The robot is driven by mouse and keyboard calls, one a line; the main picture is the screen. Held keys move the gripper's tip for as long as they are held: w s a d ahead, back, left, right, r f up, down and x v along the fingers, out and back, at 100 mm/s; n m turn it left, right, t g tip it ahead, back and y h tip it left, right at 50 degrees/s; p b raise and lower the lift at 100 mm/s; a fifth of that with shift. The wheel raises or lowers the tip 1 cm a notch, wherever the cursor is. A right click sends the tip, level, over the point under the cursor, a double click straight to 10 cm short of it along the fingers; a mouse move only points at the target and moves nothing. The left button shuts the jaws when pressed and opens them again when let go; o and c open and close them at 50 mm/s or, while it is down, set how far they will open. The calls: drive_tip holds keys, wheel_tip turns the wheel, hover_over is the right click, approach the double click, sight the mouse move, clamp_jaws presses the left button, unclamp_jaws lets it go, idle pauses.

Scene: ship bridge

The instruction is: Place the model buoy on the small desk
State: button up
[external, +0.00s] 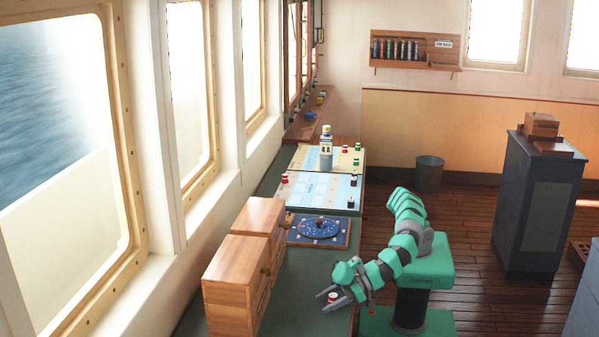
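My gripper (329,300) is at the near end of the long green-topped counter (300,262), low over its right edge. Its two dark fingers are apart, one on each side of a small red-and-white piece (333,297), which may be the model buoy. At this size I cannot tell whether the fingers touch it, or whether it rests on the counter. A dark grey cabinet (530,215) stands at the right with a wooden box (541,125) on top. I cannot tell which surface is the small desk.
Two wooden drawer boxes (235,285) stand left of my gripper. Beyond them lie a blue dial board (318,231) and chart boards (320,190) with several small red, green and dark pieces and a bottle (326,150). A bin (429,174) stands on the open wooden floor.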

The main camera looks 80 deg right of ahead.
drive_tip(key=shift+r+p, duration=0.15)
drive_tip(key=shift+p, duration=0.65)
drive_tip(key=p+v, duration=0.2)
drive_tip(key=v, duration=1.1)
drive_tip(key=shift+f, duration=0.35)
drive_tip(key=shift+o, duration=0.8)
drive_tip(key=shift+s+d, duration=0.15)
drive_tip(key=shift+s, duration=0.3)
drive_tip(key=w+a+r+n+g+h+p, duration=0.1)
drive_tip(key=w+r+n+g+h+p, duration=0.2)
drive_tip(key=w+r+n+g+p, duration=0.9)
drive_tip(key=a+f+m, duration=0.1)
drive_tip(key=f, duration=0.4)
drive_tip(key=s+a+f+m+p, duration=0.1)
drive_tip(key=f, duration=0.4)
drive_tip(key=a+f+m+t, duration=0.1)
drive_tip(key=f, duration=0.4)
drive_tip(key=shift+s+a+f, duration=0.35)
drive_tip(key=shift+a+f, duration=0.05)
drive_tip(key=c, duration=1.1)
